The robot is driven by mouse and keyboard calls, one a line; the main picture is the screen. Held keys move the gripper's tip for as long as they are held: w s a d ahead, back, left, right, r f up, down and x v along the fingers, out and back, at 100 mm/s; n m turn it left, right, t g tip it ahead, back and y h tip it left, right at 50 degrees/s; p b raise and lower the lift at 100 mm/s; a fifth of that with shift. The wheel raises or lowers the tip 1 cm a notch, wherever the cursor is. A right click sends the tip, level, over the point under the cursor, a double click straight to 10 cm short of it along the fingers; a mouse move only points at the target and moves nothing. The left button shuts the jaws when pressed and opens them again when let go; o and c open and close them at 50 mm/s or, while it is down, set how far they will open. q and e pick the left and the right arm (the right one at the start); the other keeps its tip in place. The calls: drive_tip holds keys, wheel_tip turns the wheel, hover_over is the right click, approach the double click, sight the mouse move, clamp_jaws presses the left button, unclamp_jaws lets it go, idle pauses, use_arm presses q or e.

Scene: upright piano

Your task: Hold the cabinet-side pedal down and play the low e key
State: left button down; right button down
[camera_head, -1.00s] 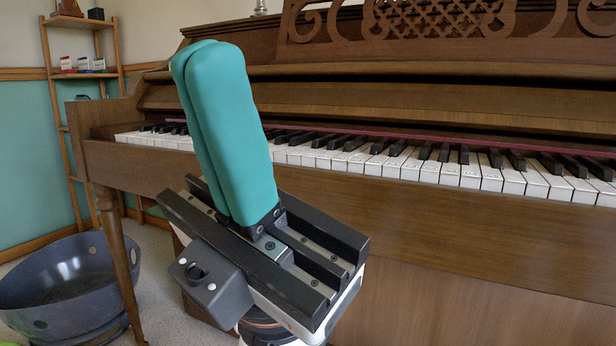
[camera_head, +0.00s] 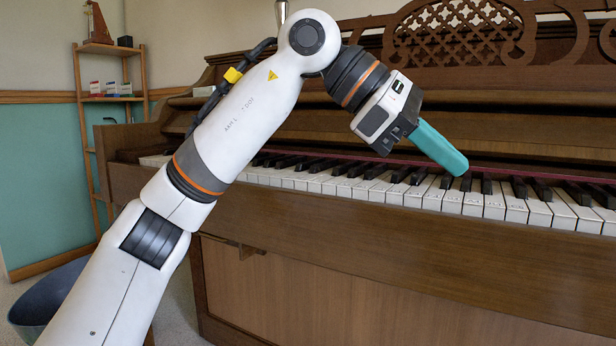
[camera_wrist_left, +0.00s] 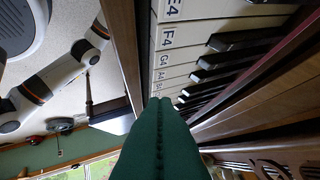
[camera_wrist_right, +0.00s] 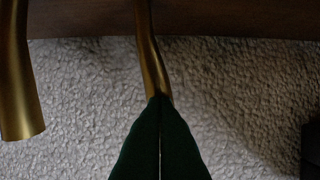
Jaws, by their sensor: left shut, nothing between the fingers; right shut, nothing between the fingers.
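The piano keyboard (camera_head: 330,182) runs across the head view. My left gripper (camera_head: 462,170) is shut and empty, its teal fingers slanting down to the right with the tips over the keys right of centre. I cannot tell whether they touch a key. In the left wrist view the shut fingertips (camera_wrist_left: 160,101) overlap the far keys, and a key marked E4 (camera_wrist_left: 176,10) shows at the top. In the right wrist view the shut, empty right gripper (camera_wrist_right: 160,97) meets the lower end of a brass pedal (camera_wrist_right: 148,45); contact is unclear. Another brass pedal (camera_wrist_right: 15,75) is at left. The low e key is not identifiable.
The piano's wooden front panel (camera_head: 290,290) stands below the keys. A dark tub (camera_head: 45,305) sits on the floor at left, by a wooden shelf (camera_head: 105,99). Pale carpet (camera_wrist_right: 85,110) lies under the pedals. My left arm hides part of the keyboard's left end.

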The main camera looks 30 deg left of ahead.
use_arm(q)
drive_tip(key=w+a+r+n+t+y, duration=0.1)
drive_tip(key=w+a+r+t+y, duration=0.1)
drive_tip(key=a, duration=0.4)
drive_tip(key=w+a+r+n+t+y, duration=0.1)
drive_tip(key=a+r+n+y, duration=0.15)
drive_tip(key=a, duration=0.35)
wheel_tip(320, 180, up, 3)
drive_tip(key=n+t+y, duration=0.1)
drive_tip(key=t+y, duration=0.1)
hover_over(319, 176)
drive_tip(key=s+a, duration=0.2)
drive_tip(key=s, duration=0.1)
drive_tip(key=shift+d+f+h, duration=0.1)
drive_tip(key=shift+d+h, duration=0.1)
drive_tip(key=shift+h, duration=0.05)
drive_tip(key=shift+f, duration=4.45)
drive_tip(key=shift+f, duration=0.1)
drive_tip(key=shift+w+f, duration=0.1)
drive_tip(key=shift+f, duration=0.25)
